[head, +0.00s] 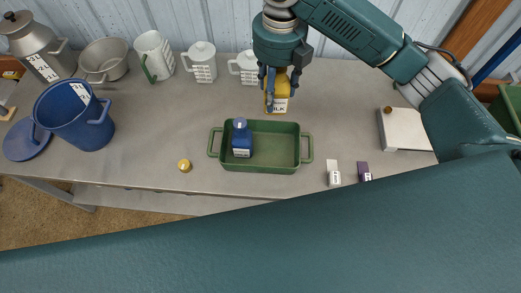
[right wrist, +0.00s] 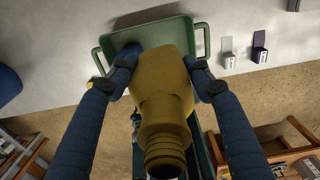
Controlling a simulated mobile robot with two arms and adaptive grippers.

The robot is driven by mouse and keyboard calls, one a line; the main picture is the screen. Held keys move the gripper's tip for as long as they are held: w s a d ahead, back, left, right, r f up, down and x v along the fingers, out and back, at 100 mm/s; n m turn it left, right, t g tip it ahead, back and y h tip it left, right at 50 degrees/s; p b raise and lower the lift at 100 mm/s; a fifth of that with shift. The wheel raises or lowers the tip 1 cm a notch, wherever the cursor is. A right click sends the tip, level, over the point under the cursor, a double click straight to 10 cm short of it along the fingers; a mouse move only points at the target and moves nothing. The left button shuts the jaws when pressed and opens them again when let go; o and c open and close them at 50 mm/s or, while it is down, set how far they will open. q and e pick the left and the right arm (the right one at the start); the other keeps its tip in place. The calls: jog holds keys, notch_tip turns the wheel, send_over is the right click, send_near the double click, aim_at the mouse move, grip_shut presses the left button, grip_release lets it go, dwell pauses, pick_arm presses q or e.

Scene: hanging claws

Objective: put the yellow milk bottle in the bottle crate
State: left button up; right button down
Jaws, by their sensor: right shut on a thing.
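The yellow milk bottle (head: 278,97) has a white label and hangs upright in my right gripper (head: 280,80). In the right wrist view its yellow neck and shoulder (right wrist: 163,110) show between the two blue fingers, which press on its sides. The gripper is at the back edge of the green bottle crate (head: 262,168) in the head view, a little above it. The crate has a handle at each end and holds a blue bottle (head: 241,138) standing left of its middle. The crate's right half is empty. My left gripper is not in view.
A yellow cap (head: 184,165) lies left of the crate. Two small labelled boxes, white (head: 334,174) and purple (head: 363,171), lie to its right. White jugs (head: 201,62) stand behind. A blue bucket (head: 75,114) is at the left, a white box (head: 404,129) at the right.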

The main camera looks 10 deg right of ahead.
jog(key=n, duration=0.2)
jog(key=shift+w+a+f+n, duration=0.15)
jog(key=shift+a+f+n, duration=0.1)
jog(key=shift+n, duration=0.15)
jog(key=shift+f+n, duration=0.2)
jog(key=shift+n, duration=0.1)
notch_tip(320, 180, down, 14)
jog(key=f+p, duration=0.1)
jog(key=p, duration=0.1)
send_over(270, 144)
notch_tip(270, 144, down, 4)
jog(key=shift+f+p, duration=0.2)
jog(key=shift+p, duration=0.25)
jog(key=shift+f, duration=0.15)
jog(key=shift+f, duration=0.2)
jog(key=c, duration=0.8)
grip_release()
jog(key=shift+o, duration=0.2)
